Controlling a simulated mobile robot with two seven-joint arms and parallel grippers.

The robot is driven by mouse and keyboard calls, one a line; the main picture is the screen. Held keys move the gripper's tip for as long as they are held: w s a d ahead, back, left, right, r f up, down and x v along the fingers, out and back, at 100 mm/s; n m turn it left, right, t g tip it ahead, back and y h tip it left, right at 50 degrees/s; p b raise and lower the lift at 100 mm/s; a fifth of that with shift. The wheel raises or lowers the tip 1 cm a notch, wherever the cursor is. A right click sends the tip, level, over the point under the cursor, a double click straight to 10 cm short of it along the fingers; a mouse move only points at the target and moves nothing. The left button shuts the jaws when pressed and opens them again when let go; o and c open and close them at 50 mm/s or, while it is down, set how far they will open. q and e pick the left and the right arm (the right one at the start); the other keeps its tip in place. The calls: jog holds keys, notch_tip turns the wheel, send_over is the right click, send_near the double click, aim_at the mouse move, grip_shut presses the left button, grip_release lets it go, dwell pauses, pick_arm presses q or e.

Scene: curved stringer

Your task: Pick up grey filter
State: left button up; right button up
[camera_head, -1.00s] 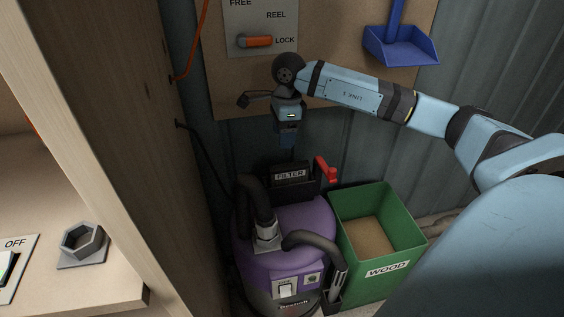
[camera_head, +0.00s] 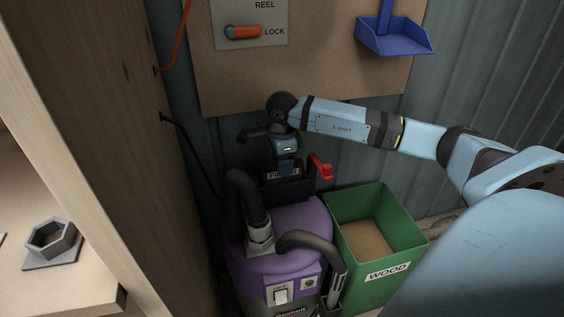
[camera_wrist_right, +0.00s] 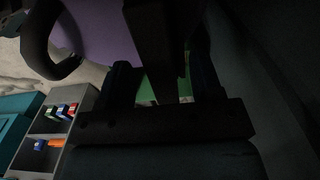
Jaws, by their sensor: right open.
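A dark holder labelled FILTER (camera_head: 273,190) stands behind the purple vacuum (camera_head: 300,232). The grey filter cannot be clearly told apart from this dark holder. My right gripper (camera_head: 287,172) points down at the top of the holder and covers part of the label. In the right wrist view, my right gripper (camera_wrist_right: 165,85) is open, with a dark upright bar (camera_wrist_right: 155,45) between its fingers. I cannot tell whether that bar is the filter or whether the fingers touch it. My left gripper is out of view.
A red lever (camera_head: 320,168) sits just right of the holder. A green WOOD bin (camera_head: 383,265) stands to the right. The vacuum's black hose (camera_head: 243,200) rises close by on the left. A wooden shelf wall (camera_head: 125,130) closes the left side.

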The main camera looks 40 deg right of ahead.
jog(key=shift+f, duration=0.7)
jog(key=shift+r, duration=0.1)
grip_shut()
